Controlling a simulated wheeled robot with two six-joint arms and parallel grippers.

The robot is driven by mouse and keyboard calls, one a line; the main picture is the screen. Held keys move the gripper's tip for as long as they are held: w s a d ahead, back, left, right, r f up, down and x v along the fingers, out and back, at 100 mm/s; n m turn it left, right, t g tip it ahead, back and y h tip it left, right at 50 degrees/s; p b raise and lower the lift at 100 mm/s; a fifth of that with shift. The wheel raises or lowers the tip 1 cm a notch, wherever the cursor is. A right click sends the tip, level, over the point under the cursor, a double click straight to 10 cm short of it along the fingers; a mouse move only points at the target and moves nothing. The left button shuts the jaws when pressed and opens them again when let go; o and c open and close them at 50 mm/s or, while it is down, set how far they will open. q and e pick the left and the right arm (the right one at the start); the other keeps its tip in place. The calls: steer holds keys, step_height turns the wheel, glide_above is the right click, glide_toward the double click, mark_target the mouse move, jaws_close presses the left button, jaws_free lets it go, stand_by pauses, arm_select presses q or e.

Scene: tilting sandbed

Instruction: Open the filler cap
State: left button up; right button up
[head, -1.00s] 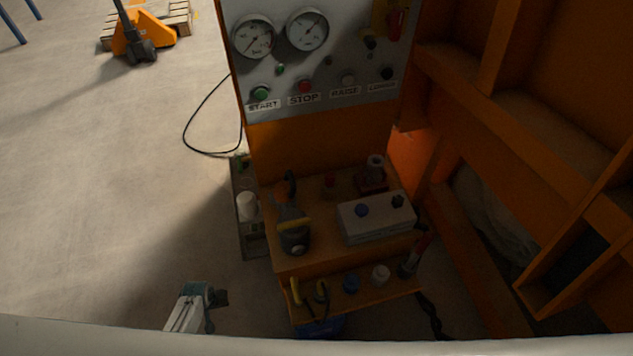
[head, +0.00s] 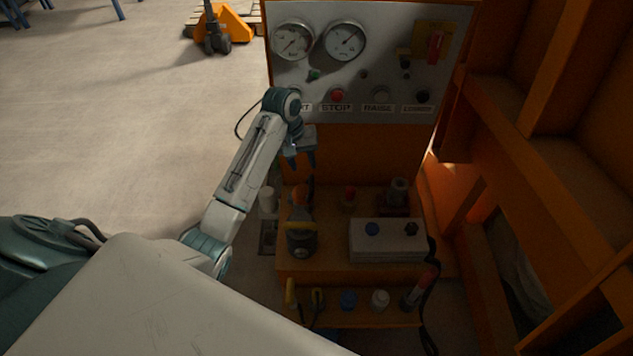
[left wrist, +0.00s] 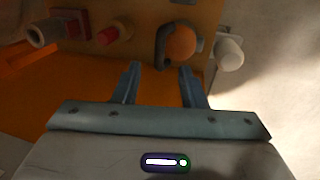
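I cannot tell for certain which is the filler cap. My left gripper (head: 302,162) hangs above the shelf's back left, pointing down. In the left wrist view its fingers (left wrist: 160,72) are apart with nothing between them, in line with an orange ball-like top (left wrist: 180,43). My right gripper is not in view.
A dark can with a yellow band (head: 301,240) stands left of the grey box. A grey cylinder fitting (head: 398,190) stands behind the box. The gauge panel (head: 365,80) rises behind; orange frame beams stand right.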

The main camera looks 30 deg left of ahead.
mark_target(311, 186)
arm_select(q)
steer(key=x, duration=0.9)
steer(key=shift+f+p, duration=0.25)
steer(key=shift+p, duration=0.15)
steer(key=shift+c, duration=0.2)
jaws_close()
